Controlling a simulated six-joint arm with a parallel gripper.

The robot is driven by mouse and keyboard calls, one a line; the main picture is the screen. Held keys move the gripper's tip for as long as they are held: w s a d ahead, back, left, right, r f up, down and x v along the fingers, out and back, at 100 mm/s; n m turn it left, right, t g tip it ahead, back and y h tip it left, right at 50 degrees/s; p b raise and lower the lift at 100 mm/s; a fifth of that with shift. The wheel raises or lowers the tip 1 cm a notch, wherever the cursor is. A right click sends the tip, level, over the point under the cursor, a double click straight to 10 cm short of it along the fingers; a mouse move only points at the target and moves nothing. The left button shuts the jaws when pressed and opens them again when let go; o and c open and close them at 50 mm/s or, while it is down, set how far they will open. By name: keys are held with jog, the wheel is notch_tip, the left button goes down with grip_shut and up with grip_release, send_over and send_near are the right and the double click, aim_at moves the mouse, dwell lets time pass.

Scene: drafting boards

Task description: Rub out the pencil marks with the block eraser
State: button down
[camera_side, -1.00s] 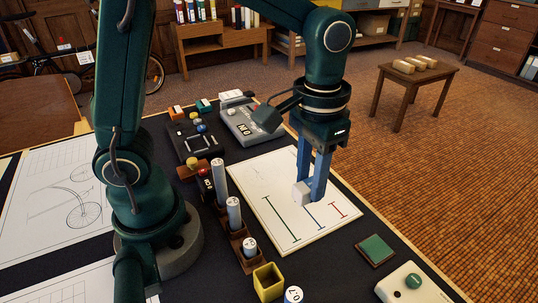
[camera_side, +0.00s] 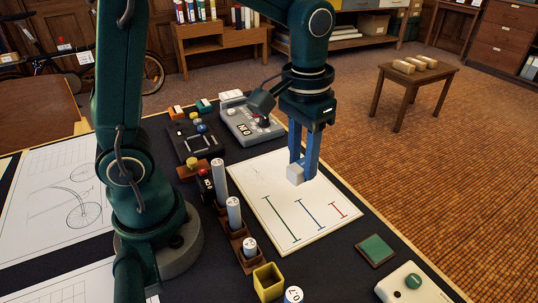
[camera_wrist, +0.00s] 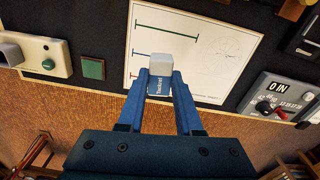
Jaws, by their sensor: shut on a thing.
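My gripper (camera_side: 303,173) is shut on the block eraser (camera_side: 294,174), a white block. In the wrist view, the eraser (camera_wrist: 160,66) shows a blue sleeve with lettering between the two blue fingers (camera_wrist: 160,88). The eraser is over the white sheet (camera_side: 325,227), right of its faint grey pencil marks (camera_side: 258,173); I cannot tell whether it touches the paper. Green (camera_side: 281,218), blue (camera_side: 308,214) and red (camera_side: 339,211) lines lie on the near part of the sheet. In the wrist view, the eraser and fingers hide part of the sheet (camera_wrist: 215,60).
Upright white rolls (camera_side: 234,213) stand in a brown rack left of the sheet. A grey dial box (camera_side: 242,122) is behind it. A yellow open box (camera_side: 268,283), a green pad (camera_side: 376,249) and a pale box with a green knob (camera_side: 400,285) are in front.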

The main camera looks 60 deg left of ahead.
jog(key=s+a+f+n, duration=0.1)
jog(key=a+f+n, duration=0.1)
jog(key=a+n, duration=0.35)
jog(key=s+a+f+n, duration=0.2)
jog(key=a, duration=0.6)
jog(key=shift+w+a+f, duration=0.15)
jog(key=shift+f, duration=0.95)
jog(key=shift+w+a+f, duration=0.1)
jog(key=shift+f, duration=1)
jog(key=shift+f, duration=0.65)
jog(key=shift+a, duration=0.1)
jog(key=shift+a, duration=1.35)
jog(key=shift+g, duration=0.3)
jog(key=shift+s+d, duration=0.15)
jog(key=shift+d, duration=2.95)
